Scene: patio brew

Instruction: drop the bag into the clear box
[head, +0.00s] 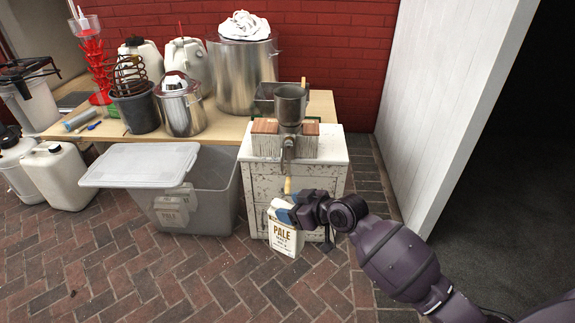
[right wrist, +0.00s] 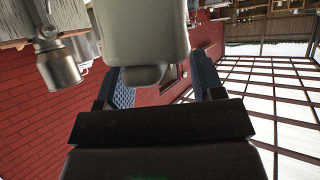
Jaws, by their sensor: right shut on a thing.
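A white bag labelled "PALE" (head: 284,236) hangs in my right gripper (head: 287,214) in front of the white cabinet. The gripper is shut on the bag's top. In the right wrist view the bag (right wrist: 143,30) shows between the two blue-padded fingers of the gripper (right wrist: 165,88). The clear box (head: 218,192) stands on the brick floor to the left of the bag, apart from it. Its pale lid (head: 140,165) sits shifted to the left, leaving the right part of the box open. Another similar bag (head: 172,208) shows through the box's clear wall. My left gripper is not in view.
The white cabinet (head: 254,190) with a grain mill (head: 290,105) on top stands right behind the bag. A wooden table (head: 225,130) with pots and jugs is behind the box. White jugs (head: 58,177) stand at the left. The brick floor in front is clear.

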